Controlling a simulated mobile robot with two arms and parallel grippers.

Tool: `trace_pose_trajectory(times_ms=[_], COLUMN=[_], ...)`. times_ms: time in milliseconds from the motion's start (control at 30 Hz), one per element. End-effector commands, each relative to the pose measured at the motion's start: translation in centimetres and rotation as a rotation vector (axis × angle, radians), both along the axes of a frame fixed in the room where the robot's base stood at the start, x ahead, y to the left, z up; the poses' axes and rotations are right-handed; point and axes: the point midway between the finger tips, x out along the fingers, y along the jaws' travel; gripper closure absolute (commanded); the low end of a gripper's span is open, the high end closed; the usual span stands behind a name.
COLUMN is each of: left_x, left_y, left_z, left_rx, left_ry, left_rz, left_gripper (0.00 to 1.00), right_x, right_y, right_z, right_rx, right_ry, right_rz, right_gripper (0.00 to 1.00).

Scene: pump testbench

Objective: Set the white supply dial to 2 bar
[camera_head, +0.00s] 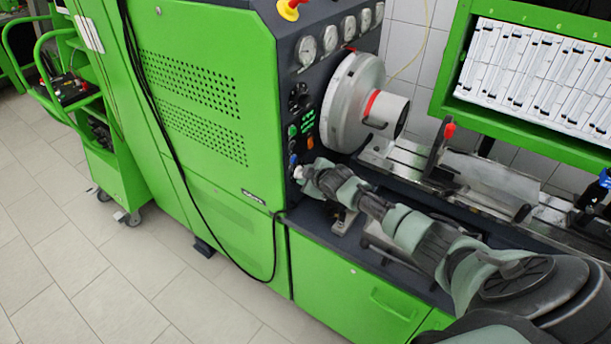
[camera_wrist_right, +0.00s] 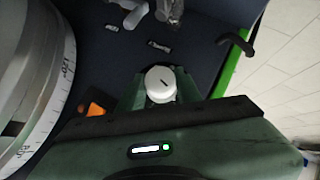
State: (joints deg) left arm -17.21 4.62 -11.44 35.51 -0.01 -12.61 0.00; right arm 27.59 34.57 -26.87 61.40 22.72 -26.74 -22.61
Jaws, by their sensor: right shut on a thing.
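The white supply dial (camera_wrist_right: 160,84) is a round white knob on the dark panel in the right wrist view. A short dark slanted mark shows on its face. The fingers of my right gripper (camera_wrist_right: 160,92) are on both sides of it, shut on it. In the head view the white dial (camera_head: 297,172) is a small pale spot low on the panel, at the tip of my right gripper (camera_head: 303,174). Any scale around the dial is hidden or too small to read. My left gripper is in neither view.
A row of round gauges (camera_head: 330,38) tops the panel; their needles are unreadable here. A large grey graduated wheel (camera_head: 350,100) stands close by and fills the left of the wrist view (camera_wrist_right: 35,75). A black handle (camera_wrist_right: 238,44) sticks out nearby. The tiled floor is open at left.

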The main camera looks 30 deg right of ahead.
Motion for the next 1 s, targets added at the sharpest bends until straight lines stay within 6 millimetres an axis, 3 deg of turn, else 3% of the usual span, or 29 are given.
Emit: trace_pose_trajectory(times_ms=[500, 1000], left_x=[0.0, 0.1], left_y=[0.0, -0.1], left_z=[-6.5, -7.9], left_rx=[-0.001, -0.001], left_ry=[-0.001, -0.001], left_rz=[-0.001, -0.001], left_gripper=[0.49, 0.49], right_x=[0.4, 0.4], right_y=[-0.3, -0.3], right_z=[-0.1, 0.4], right_rx=[0.348, 0.438], right_ry=[0.133, 0.170], right_rz=[0.000, 0.000], right_gripper=[1.00, 1.00])
